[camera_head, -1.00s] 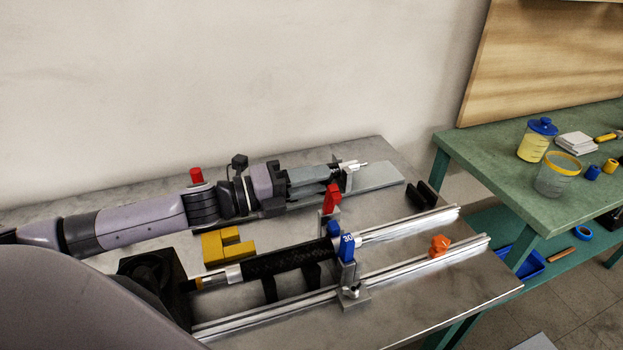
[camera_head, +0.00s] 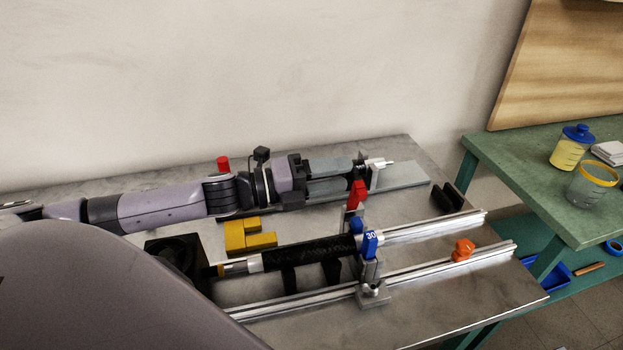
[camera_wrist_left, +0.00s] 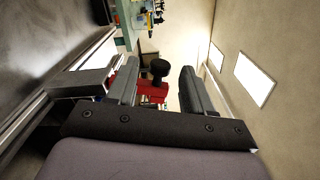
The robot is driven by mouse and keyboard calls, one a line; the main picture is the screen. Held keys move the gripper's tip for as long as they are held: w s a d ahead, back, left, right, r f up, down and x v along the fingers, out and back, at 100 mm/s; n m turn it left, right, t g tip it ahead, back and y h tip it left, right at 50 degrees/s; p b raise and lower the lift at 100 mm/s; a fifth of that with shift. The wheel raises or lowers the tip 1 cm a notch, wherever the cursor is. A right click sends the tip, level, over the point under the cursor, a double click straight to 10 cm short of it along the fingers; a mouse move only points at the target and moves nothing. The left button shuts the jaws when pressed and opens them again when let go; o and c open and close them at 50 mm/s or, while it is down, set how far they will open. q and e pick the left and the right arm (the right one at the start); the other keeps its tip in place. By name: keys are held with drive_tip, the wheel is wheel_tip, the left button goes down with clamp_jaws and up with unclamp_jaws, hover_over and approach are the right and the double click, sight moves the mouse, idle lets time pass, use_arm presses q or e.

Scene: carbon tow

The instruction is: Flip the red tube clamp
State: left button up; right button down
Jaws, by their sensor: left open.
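In the left wrist view, a red part with a black knob (camera_wrist_left: 158,68) shows beyond and between the fingers (camera_wrist_left: 160,76). The jaws are open, and I see nothing gripped. I cannot tell whether a finger touches the clamp. My right gripper is out of view.
A blue clamp (camera_head: 369,244) marked 30 stands close in front. Metal rails (camera_head: 440,226) run along the table, with an orange knob (camera_head: 462,250) on the right. A green bench (camera_head: 530,185) with jars stands to the right.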

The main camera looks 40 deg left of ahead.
use_arm(q)
drive_tip(key=v, duration=0.6)
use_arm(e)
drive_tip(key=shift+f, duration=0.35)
use_arm(q)
drive_tip(key=shift+b, duration=0.35)
